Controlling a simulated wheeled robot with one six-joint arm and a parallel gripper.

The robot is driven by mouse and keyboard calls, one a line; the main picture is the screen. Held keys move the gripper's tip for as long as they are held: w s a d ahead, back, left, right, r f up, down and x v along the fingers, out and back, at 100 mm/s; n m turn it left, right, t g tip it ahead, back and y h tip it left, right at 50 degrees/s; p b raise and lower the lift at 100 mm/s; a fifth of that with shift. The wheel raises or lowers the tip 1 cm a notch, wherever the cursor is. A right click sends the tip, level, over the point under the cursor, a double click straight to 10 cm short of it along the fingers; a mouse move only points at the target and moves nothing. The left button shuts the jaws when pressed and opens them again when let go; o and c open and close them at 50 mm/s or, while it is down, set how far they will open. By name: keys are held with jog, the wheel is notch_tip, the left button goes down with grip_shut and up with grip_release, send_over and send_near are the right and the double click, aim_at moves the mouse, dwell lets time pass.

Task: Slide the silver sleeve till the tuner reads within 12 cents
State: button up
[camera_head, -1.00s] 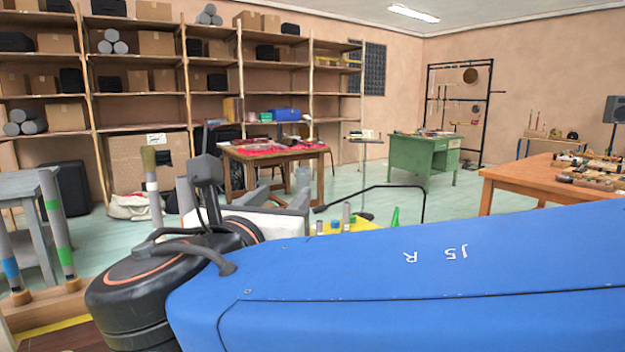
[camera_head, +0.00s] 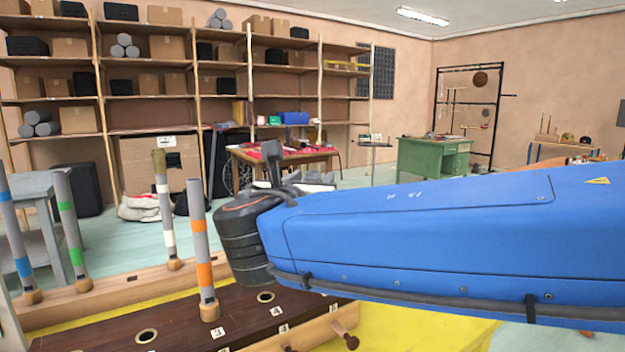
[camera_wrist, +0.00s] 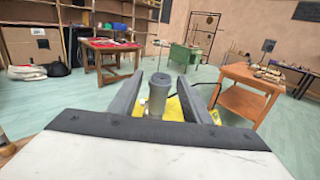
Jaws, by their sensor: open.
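In the wrist view, a grey cylinder (camera_wrist: 158,95) with a narrower top stands upright between the two fingers of my gripper (camera_wrist: 160,80). It looks like the silver sleeve on a tube, but I cannot tell for sure. The fingers are open, one on each side, with a visible gap to the cylinder. In the head view my blue arm hides this spot and most of the gripper. I cannot make out a tuner or its reading in either view.
Grey tubes with orange (camera_head: 204,270), white (camera_head: 166,215), green (camera_head: 70,230) and blue (camera_head: 14,245) bands stand at left. A dark board (camera_head: 180,330) with numbered holes is in front. A wooden table (camera_wrist: 245,98) stands right in the wrist view. Shelves (camera_head: 150,95) line the back wall.

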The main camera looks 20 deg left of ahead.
jog(key=shift+w, duration=0.35)
jog(key=c, duration=1.1)
jog(key=shift+r, duration=1)
jog(key=o, duration=1.1)
jog(key=s, duration=0.5)
jog(key=s+d, duration=0.1)
jog(key=s, duration=1.1)
jog(key=shift+s+d, duration=0.2)
